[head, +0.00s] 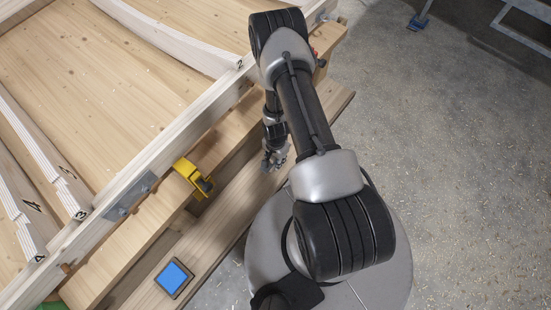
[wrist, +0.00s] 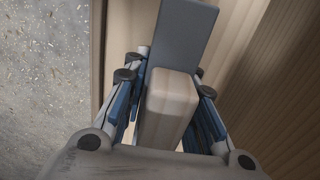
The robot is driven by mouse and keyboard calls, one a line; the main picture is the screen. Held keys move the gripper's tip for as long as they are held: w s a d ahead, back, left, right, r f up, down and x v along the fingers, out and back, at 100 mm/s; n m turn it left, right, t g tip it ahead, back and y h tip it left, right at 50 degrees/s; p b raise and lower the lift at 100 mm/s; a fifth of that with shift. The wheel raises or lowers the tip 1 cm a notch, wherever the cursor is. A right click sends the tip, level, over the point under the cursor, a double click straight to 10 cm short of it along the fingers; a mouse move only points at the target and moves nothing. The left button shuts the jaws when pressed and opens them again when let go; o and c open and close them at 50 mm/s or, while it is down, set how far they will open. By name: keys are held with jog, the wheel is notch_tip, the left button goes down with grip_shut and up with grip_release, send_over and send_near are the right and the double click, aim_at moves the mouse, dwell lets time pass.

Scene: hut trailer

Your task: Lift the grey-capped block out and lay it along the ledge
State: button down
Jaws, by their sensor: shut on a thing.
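The block shows in the wrist view as a pale wooden body (wrist: 172,95) with a flat grey cap (wrist: 183,35) at its far end. My gripper (wrist: 165,100) has its blue-padded fingers on either side of the pale wood and is shut on it. In the head view my gripper (head: 274,160) is low over the ledge, and the block is too small or hidden there to make out. The ledge (head: 215,222) is a long wooden board along the bench's near side. I cannot tell whether the block is clear of the wood below it.
A blue square with a dark rim (head: 174,278) lies on the ledge's lower left part. A yellow clamp (head: 192,178) sits on the bench edge, near a grey metal plate (head: 130,195). Numbered beams (head: 180,42) lie on the bench top. The ledge between blue square and gripper looks clear.

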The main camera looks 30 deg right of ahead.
jog(key=shift+f, duration=0.1)
jog(key=c, duration=1.2)
grip_release()
jog(key=shift+r, duration=6)
